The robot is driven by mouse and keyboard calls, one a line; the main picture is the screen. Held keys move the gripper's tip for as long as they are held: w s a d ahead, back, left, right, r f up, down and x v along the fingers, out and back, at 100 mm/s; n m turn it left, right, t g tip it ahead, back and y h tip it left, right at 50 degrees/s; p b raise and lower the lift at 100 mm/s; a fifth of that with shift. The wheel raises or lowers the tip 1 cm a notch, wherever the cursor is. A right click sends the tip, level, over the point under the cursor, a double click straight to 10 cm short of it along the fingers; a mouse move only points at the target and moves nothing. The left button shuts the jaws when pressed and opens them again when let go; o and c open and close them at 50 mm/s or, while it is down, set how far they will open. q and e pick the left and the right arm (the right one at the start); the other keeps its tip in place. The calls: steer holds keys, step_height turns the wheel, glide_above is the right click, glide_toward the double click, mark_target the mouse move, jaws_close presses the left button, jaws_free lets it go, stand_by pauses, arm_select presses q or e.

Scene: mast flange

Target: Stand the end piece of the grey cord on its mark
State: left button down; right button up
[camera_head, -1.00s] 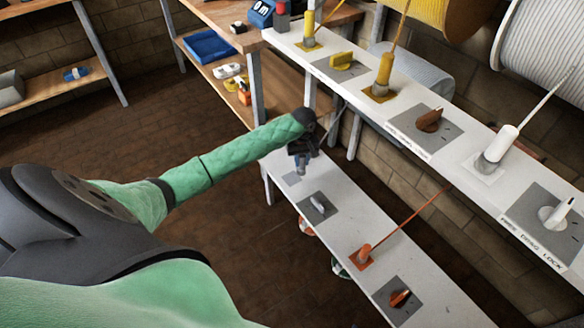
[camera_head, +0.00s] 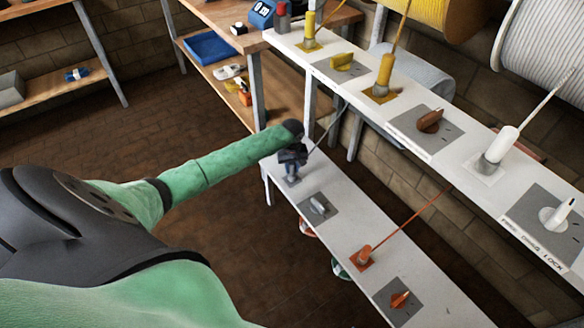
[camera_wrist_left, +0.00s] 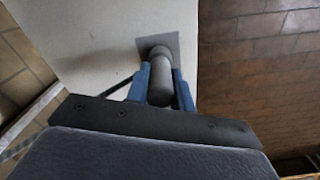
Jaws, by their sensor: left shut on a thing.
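My left gripper (camera_head: 292,172) is at the far left end of the lower white shelf. In the left wrist view its blue fingers (camera_wrist_left: 161,88) are shut on the dark grey end piece (camera_wrist_left: 160,75). The end piece points down at the grey square mark (camera_wrist_left: 174,44) and its lower end is over that mark. I cannot tell whether it touches the shelf. The grey cord (camera_head: 328,126) runs up and right from the gripper in the head view. In the head view the gripper mostly hides the end piece. My right gripper is not in view.
On the lower shelf (camera_head: 336,229) stand a grey knob (camera_head: 318,206), an orange end piece (camera_head: 363,256) with its cord, and an orange knob (camera_head: 399,299). The upper shelf (camera_head: 456,152) holds yellow and white end pieces and several knobs. Open floor lies left of the lower shelf.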

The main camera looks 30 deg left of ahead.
arm_select(q)
steer(key=shift+f, duration=0.15)
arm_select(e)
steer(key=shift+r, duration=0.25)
arm_select(q)
steer(key=c, duration=1.2)
jaws_free()
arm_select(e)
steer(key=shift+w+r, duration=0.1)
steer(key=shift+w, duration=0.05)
arm_select(q)
steer(key=shift+r, duration=0.45)
step_height(320, 180, up, 11)
steer(key=shift+r, duration=0.2)
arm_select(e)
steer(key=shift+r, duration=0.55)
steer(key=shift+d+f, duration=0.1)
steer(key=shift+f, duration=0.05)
